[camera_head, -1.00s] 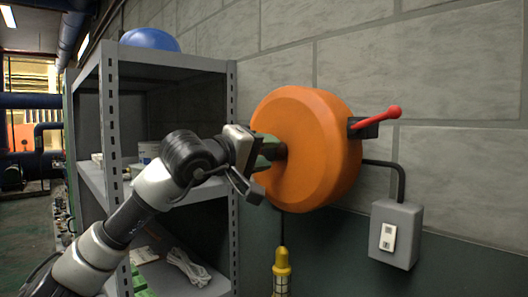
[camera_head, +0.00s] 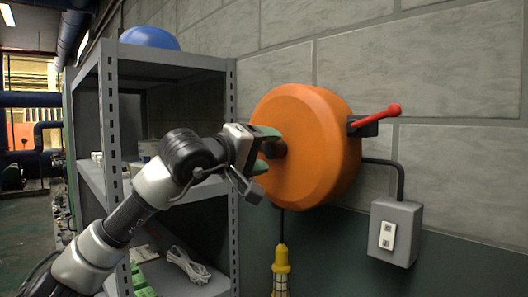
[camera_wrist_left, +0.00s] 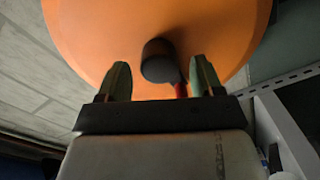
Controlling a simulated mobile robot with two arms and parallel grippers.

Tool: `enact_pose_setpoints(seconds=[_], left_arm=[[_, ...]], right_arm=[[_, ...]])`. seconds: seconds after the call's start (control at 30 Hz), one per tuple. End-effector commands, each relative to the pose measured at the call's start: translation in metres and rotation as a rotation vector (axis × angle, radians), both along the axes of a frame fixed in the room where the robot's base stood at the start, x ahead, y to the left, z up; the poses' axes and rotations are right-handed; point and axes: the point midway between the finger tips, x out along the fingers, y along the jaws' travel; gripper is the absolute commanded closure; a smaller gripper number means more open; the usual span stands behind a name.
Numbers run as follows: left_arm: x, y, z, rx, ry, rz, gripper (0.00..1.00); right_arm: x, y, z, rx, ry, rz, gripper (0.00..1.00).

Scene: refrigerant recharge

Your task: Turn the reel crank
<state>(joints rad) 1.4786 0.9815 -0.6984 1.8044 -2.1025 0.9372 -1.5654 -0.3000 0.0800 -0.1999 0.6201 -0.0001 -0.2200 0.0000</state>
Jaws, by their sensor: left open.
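The orange round reel (camera_head: 310,145) is mounted on the block wall. A dark cylindrical knob (camera_head: 275,149) sticks out from its face; this looks like the crank's handle, and it also shows in the left wrist view (camera_wrist_left: 158,60). My left gripper (camera_head: 264,149) is open at the knob, with one greenish finger above it and one below it in the head view. In the left wrist view the knob lies between and slightly beyond the two spread fingers (camera_wrist_left: 161,78), with gaps on both sides. Part of a red piece (camera_wrist_left: 181,90) shows near the right finger. My right gripper is not in view.
A red lever (camera_head: 378,117) juts from the reel's right side. A grey wall box (camera_head: 395,232) hangs at lower right with a cable. A yellow lamp-like piece (camera_head: 281,270) hangs below the reel. A grey metal shelf (camera_head: 108,140) stands close to my left arm.

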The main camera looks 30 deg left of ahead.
Motion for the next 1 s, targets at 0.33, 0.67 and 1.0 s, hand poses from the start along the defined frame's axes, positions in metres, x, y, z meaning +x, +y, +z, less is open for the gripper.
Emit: enact_pose_setpoints(seconds=[0.33,0.67,1.0], left_arm=[[-0.052,0.018,-0.002,0.002,-0.004,0.004,0.33],[-0.097,0.033,0.001,0.001,0.0,0.0,0.33],[-0.102,0.034,0.002,0.001,0.001,0.0,0.33]], right_arm=[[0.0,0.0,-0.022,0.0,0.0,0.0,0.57],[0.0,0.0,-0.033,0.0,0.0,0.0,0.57],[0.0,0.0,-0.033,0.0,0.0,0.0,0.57]])
